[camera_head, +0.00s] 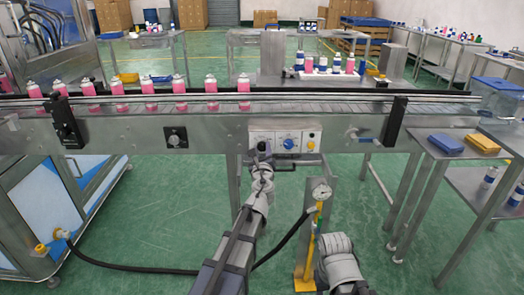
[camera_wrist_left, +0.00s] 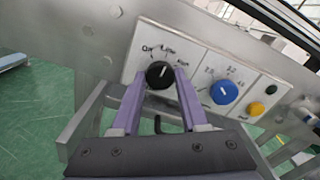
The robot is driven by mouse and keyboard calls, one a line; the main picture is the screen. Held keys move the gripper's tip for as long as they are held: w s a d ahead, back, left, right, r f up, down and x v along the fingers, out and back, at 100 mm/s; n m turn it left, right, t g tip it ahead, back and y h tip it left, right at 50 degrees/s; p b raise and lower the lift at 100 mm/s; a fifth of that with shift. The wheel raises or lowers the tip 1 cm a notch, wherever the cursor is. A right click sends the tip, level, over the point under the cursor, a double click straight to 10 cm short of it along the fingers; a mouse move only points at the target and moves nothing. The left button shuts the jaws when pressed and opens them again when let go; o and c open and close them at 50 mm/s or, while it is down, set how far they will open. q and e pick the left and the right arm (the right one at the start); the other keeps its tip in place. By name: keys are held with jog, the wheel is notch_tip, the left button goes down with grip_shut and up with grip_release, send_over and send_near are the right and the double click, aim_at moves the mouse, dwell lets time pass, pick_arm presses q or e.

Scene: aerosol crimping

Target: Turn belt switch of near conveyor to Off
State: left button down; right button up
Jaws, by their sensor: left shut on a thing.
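The near conveyor (camera_head: 215,128) runs across the head view, with a white control panel on its front. In the left wrist view the panel (camera_wrist_left: 192,75) carries a black rotary switch (camera_wrist_left: 159,74) with position labels around its upper side. My left gripper (camera_head: 263,147) is at the panel's left part and hides this switch in the head view. In the wrist view the left gripper (camera_wrist_left: 160,82) has its two purple fingers on either side of the black knob, shut on it. I cannot tell clearly where the knob points.
A blue dial (camera_head: 289,144) and a yellow button (camera_head: 311,145) sit right of the switch. Pink cans (camera_head: 180,88) stand on the conveyor. A yellow post with a gauge (camera_head: 321,192) and a black hose are below. A side table with blue and yellow boxes stands right.

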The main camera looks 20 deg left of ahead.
pick_arm(q)
jog(key=n, duration=0.4)
jog(key=shift+n, duration=0.4)
jog(key=n, duration=0.4)
jog(key=shift+n, duration=0.7)
jog(key=shift+c, duration=2.1)
grip_release()
jog(key=shift+s, duration=0.1)
jog(key=v, duration=0.7)
jog(key=shift+s, duration=0.3)
